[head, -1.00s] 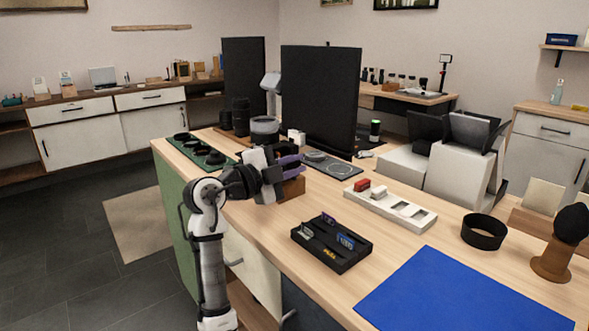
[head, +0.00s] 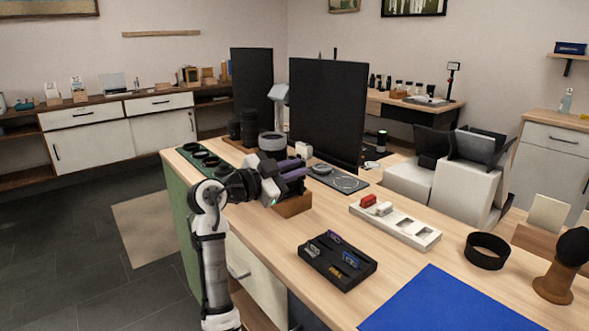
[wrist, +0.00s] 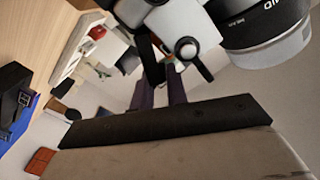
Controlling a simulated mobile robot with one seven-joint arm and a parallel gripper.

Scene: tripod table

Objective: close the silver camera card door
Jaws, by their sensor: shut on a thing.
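My gripper (head: 296,174) is over the far left part of the wooden table, just above a small brown block (head: 292,206). Its purple fingers also show in the wrist view (wrist: 162,88), close together, with their tips against dark and silver parts. In the wrist view the silver camera (wrist: 182,18) fills the top, with a dark, silver-ringed lens (wrist: 262,30) at its right. The gripper is shut on part of the camera; exactly which part is not clear. The card door cannot be made out. In the head view the gripper mostly hides the camera.
A black card tray (head: 322,278), a white slotted tray (head: 424,238), a black ring (head: 486,251) and a blue mat (head: 440,305) lie to the right. A tall black panel (head: 327,110) stands behind the gripper. Green-based round items (head: 203,157) lie left. Bare wood lies between the trays.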

